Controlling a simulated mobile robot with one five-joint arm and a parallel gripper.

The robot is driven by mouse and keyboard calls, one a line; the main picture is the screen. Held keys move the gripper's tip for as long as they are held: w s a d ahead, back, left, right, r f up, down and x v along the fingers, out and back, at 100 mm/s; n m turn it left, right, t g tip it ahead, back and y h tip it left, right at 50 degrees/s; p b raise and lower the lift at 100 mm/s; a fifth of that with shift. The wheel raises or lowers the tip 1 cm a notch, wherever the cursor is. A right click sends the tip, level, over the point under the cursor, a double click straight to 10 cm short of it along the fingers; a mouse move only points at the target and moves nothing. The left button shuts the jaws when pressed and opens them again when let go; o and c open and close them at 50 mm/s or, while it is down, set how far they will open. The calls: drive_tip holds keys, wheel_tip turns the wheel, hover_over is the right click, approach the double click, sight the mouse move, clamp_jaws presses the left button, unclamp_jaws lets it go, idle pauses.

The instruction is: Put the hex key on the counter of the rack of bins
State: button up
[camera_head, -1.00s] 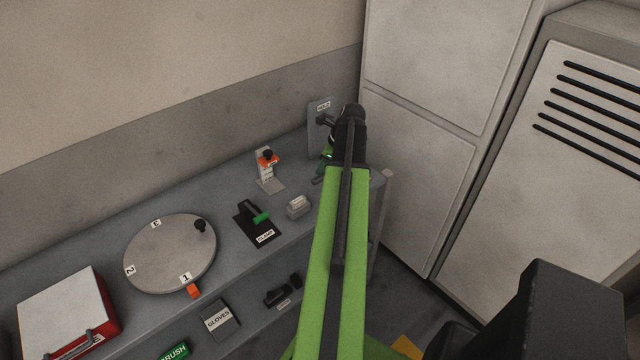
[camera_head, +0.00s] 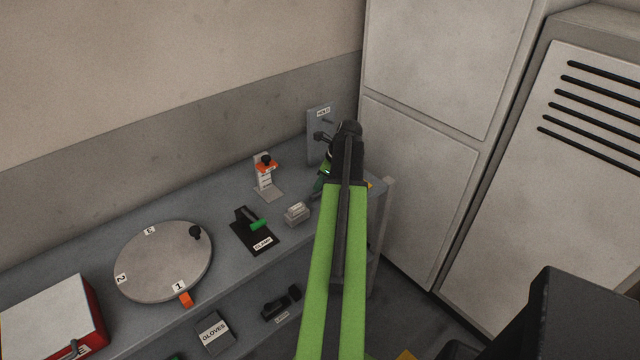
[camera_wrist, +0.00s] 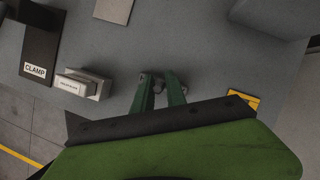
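My gripper (camera_wrist: 158,80) points down over the grey counter (camera_wrist: 205,55), with its two green fingers a small gap apart at the tips. A small grey piece shows between the fingertips in the wrist view. I cannot tell whether it is the hex key, or whether the fingers grip it. In the head view my green arm hides most of the gripper, which is near the counter's right end, beside the HOLD panel (camera_head: 316,148). I see no clear hex key elsewhere and no rack of bins.
A grey block (camera_head: 297,212), a black clamp (camera_head: 254,232) and an orange-topped stand (camera_head: 267,178) stand left of the gripper. A round numbered turntable (camera_head: 160,262) and a red box (camera_head: 98,318) are farther left. A yellow label (camera_wrist: 243,100) lies right of the fingers.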

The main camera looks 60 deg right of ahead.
drive_tip(key=shift+o, duration=1.1)
drive_tip(key=shift+r, duration=0.1)
drive_tip(key=shift+r+p, duration=0.25)
drive_tip(key=shift+p, duration=0.15)
drive_tip(key=p+v, duration=1)
drive_tip(key=v, duration=0.1)
drive_tip(key=shift+s+r+p, duration=0.25)
drive_tip(key=shift+p, duration=0.05)
drive_tip(key=shift+d, duration=0.1)
